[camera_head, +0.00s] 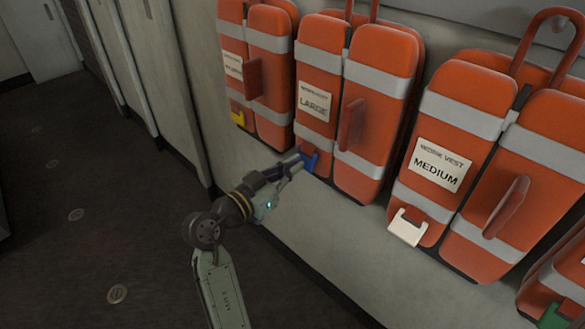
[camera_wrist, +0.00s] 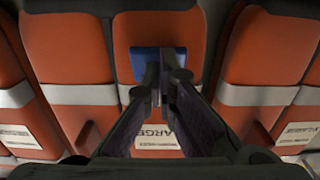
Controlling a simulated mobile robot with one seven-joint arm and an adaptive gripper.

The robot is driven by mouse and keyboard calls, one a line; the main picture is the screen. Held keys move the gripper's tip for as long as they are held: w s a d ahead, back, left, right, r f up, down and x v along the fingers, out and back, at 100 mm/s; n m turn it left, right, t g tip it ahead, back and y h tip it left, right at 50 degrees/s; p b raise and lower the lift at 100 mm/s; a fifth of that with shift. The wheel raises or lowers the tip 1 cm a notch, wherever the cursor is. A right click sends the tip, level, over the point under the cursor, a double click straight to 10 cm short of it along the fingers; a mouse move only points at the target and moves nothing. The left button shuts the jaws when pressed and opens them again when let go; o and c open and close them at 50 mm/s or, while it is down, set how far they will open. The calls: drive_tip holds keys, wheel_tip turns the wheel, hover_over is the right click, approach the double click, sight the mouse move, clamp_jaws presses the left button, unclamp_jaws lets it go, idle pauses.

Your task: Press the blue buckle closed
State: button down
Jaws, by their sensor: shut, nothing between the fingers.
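The blue buckle (camera_head: 310,162) sits at the lower edge of the orange vest labelled LARGE (camera_head: 316,70) in the head view. My gripper (camera_head: 300,160) is shut and empty, with its fingertips right at the buckle. In the wrist view the blue buckle (camera_wrist: 150,62) lies behind and around the tips of my gripper (camera_wrist: 164,66), which hide its middle and right part. I cannot tell whether the fingertips touch it, or whether the buckle is open or closed.
A vest labelled MEDIUM (camera_head: 446,135) with a white buckle (camera_head: 407,228) hangs to the right. A vest with a yellow buckle (camera_head: 237,119) hangs to the left. A green buckle (camera_head: 556,317) shows at lower right. The dark floor (camera_head: 90,220) is clear at left.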

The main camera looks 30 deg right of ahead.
drive_tip(key=shift+w+d, duration=0.2)
drive_tip(key=shift+d, duration=0.35)
idle(0.4)
drive_tip(key=shift+f+b, duration=0.2)
drive_tip(key=shift+b, duration=0.25)
drive_tip(key=shift+w+d, duration=0.1)
drive_tip(key=shift+d, duration=0.05)
idle(0.5)
drive_tip(key=b+v, duration=0.2)
drive_tip(key=v, duration=0.7)
idle(0.7)
idle(0.7)
